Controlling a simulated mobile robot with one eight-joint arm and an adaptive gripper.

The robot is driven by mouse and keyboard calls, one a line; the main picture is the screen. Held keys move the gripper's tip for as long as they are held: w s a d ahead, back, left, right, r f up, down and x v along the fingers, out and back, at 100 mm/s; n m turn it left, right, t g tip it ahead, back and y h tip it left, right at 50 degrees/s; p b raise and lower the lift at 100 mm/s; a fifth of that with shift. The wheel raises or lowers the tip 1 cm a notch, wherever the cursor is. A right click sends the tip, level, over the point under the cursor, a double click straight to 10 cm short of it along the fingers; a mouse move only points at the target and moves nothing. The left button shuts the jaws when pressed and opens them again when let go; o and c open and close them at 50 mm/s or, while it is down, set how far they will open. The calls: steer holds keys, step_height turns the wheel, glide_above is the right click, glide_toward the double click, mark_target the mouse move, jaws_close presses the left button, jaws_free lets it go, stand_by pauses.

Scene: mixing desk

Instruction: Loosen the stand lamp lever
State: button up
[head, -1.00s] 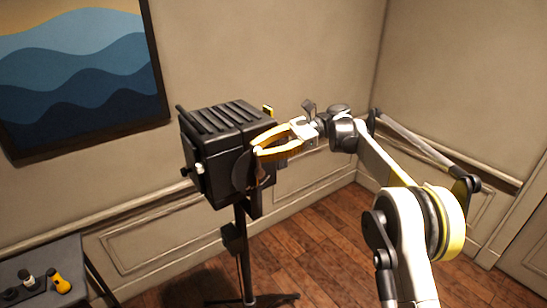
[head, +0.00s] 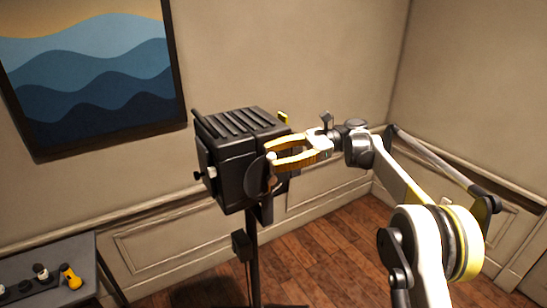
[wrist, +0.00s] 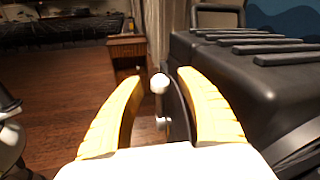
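The stand lamp (head: 232,165) is a black ribbed box on a dark upright stand. In the wrist view its housing (wrist: 245,85) fills the right side. A black disc is on the side facing my gripper. The lever's pale ball end (wrist: 159,83) shows between my fingers in the wrist view, with a second small pale knob (wrist: 162,123) below it. My gripper (head: 272,156) has yellow fingers and is open, its tips by the disc in the head view. The fingers are apart on either side of the ball; I cannot tell whether either touches it.
A dark table (head: 85,252) with small items and a yellow-orange object (head: 70,276) stands at lower left. A framed wave picture (head: 95,75) hangs on the wall behind. Wooden floor (head: 315,262) is clear to the right of the stand.

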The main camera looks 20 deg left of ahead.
step_height(320, 180, up, 10)
steer(key=shift+r, duration=0.1)
stand_by(0.4)
steer(key=shift+d, duration=0.1)
